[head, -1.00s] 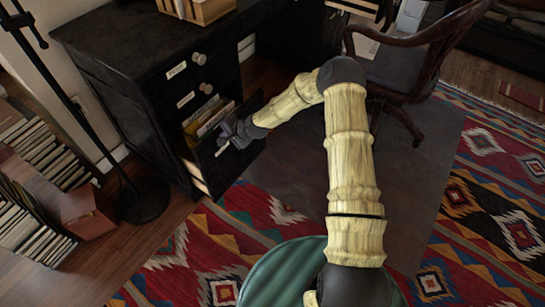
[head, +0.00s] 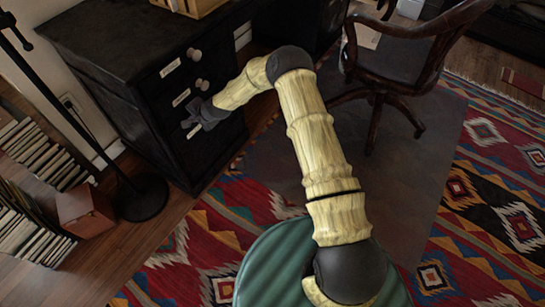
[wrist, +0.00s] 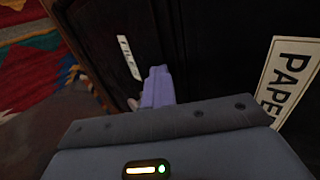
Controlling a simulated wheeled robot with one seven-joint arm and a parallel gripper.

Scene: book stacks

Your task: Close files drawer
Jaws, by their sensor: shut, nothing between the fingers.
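The files drawer (head: 215,148) is the lowest drawer of the black desk (head: 100,47). Its front looks flush with the desk and no files show inside. My gripper (head: 190,123) is shut and empty at the upper part of this front, partly covering it. In the wrist view the shut fingers (wrist: 157,85) point at the dark drawer front beside a white label (wrist: 130,57) that seems to read FILES. I cannot tell whether the fingertips touch the front.
A label starting PAPE (wrist: 290,82) marks the drawer above. A black lamp stand (head: 143,198) and a reddish box (head: 85,210) stand left of the desk. A wooden chair (head: 405,65) is at the right. Patterned rug (head: 490,190) covers the floor.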

